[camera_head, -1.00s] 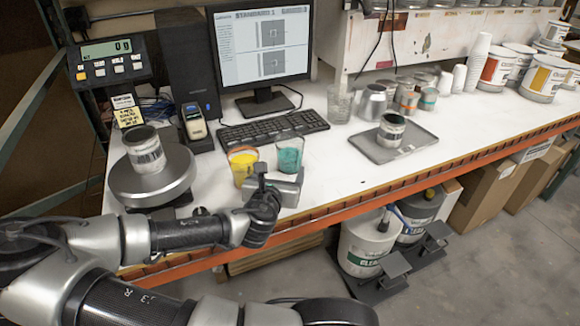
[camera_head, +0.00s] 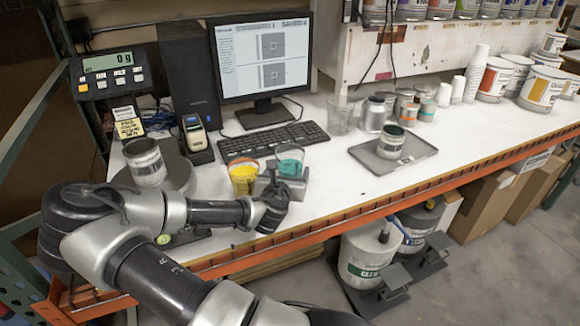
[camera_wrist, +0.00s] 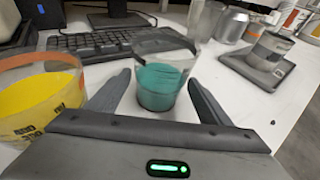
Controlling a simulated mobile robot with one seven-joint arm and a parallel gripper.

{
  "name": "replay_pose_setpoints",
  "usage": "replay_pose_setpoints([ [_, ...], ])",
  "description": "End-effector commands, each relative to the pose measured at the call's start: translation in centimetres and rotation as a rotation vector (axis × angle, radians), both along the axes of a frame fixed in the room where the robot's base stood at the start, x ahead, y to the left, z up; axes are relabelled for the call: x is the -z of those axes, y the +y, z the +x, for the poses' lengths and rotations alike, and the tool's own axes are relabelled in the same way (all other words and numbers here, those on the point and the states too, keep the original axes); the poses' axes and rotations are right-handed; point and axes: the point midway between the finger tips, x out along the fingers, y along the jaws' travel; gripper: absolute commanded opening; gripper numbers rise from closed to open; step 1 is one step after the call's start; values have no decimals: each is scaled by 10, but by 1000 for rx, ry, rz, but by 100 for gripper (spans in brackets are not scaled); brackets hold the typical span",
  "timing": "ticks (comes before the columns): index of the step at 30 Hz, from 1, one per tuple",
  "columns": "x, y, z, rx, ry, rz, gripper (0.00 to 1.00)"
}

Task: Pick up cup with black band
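A clear cup with teal liquid (camera_wrist: 160,80) stands on the white table; a dark band runs around it below the rim in the wrist view. The head view shows it behind my gripper (camera_head: 287,182), its lower part hidden. In the wrist view my gripper (camera_wrist: 160,84) is open, with one finger on each side of the teal cup and a gap to it. A cup of yellow liquid with an orange band (camera_wrist: 42,92) stands close on the left; it also shows in the head view (camera_head: 243,178).
A keyboard (camera_head: 273,140) and monitor (camera_head: 262,60) are behind the cups. A can (camera_head: 146,162) stands on the scale at left. A grey tray (camera_head: 420,152) with another can (camera_head: 391,143) is to the right. The table front between cups and tray is clear.

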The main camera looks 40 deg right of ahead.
Motion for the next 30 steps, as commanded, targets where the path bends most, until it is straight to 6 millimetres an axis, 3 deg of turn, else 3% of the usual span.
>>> replay_pose_setpoints([
  [1,0,0,0,0,0,0,65],
  [6,0,0,0,0,0,0,36],
  [20,-7,0,0,0,-3,0,36],
  [30,-35,1,0,0,-3,0,36],
])
